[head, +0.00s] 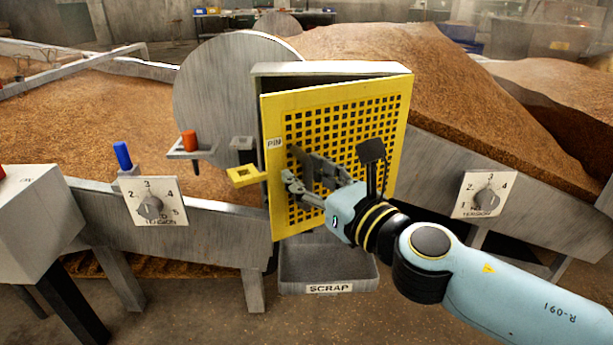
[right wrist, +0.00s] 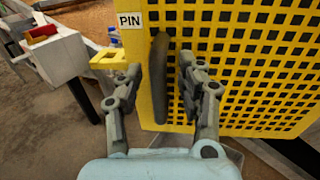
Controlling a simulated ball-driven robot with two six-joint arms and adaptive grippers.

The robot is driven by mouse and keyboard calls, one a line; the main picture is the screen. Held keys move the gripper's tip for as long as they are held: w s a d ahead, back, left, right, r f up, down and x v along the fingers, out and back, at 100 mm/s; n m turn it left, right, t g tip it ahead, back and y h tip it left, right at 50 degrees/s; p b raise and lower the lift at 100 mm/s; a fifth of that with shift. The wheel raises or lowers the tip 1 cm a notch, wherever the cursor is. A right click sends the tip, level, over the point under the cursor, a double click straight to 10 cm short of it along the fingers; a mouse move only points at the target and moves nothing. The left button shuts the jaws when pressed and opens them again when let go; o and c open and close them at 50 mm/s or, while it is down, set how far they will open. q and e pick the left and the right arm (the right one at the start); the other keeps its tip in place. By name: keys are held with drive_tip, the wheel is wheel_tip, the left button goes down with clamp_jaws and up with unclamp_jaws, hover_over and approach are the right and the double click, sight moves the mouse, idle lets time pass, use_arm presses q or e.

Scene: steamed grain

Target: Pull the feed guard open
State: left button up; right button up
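The feed guard (head: 400,110) is a yellow perforated panel on the front of a grey housing. A dark wedge-shaped gap shows along its top, so it stands slightly ajar, with its left side farther out. A dark vertical handle (right wrist: 160,80) is on its left part beside the PIN label (right wrist: 130,19). My right gripper (head: 305,175) is at the panel. In the right wrist view, its fingers (right wrist: 163,68) are apart on either side of the handle, with narrow gaps visible; contact cannot be told. My left gripper is not in view.
A yellow tab with a square hole (head: 245,176) projects left of the panel. A grey SCRAP tray (head: 328,275) is below. An orange-red object (head: 189,140) on a bracket and a blue handle (head: 122,155) are at left. Tension dials (head: 151,206) flank the guard. Grain heaps lie behind.

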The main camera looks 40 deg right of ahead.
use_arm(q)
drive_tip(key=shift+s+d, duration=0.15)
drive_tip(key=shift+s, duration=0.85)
use_arm(e)
drive_tip(key=s+a, duration=0.1)
drive_tip(key=s, duration=1.1)
